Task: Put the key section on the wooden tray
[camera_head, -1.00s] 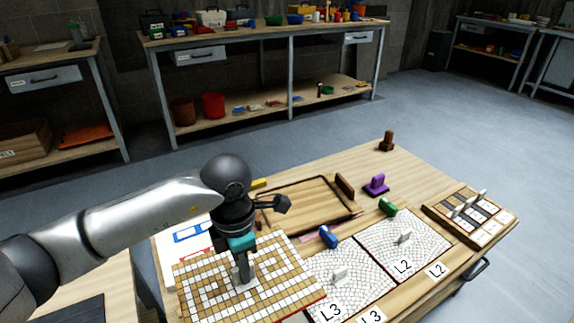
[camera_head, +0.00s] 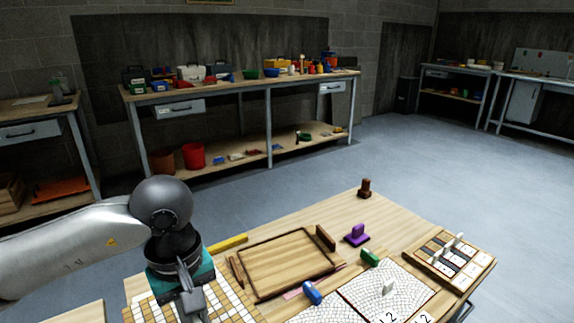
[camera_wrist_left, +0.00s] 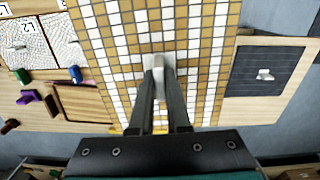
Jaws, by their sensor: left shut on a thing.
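The key section, a panel of brown and white tiles in an angular meander (camera_head: 228,300), is at the lower left of the head view. It fills the middle of the left wrist view (camera_wrist_left: 205,50). My left gripper (camera_head: 190,308) is shut on the pale handle (camera_wrist_left: 159,62) at the panel's middle. The panel appears to be raised above the table, but its underside is hidden. The wooden tray (camera_head: 285,262), with a dark rim, lies empty to the right of and beyond the panel. It is partly hidden in the wrist view (camera_wrist_left: 80,101). My right gripper is out of view.
Blue (camera_head: 312,293), green (camera_head: 370,258) and purple (camera_head: 357,235) handled pieces stand right of the tray, with a brown one (camera_head: 365,188) farther back. White mosaic panels (camera_head: 400,290) lie at the front right. A tile rack (camera_head: 455,263) is at the right edge.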

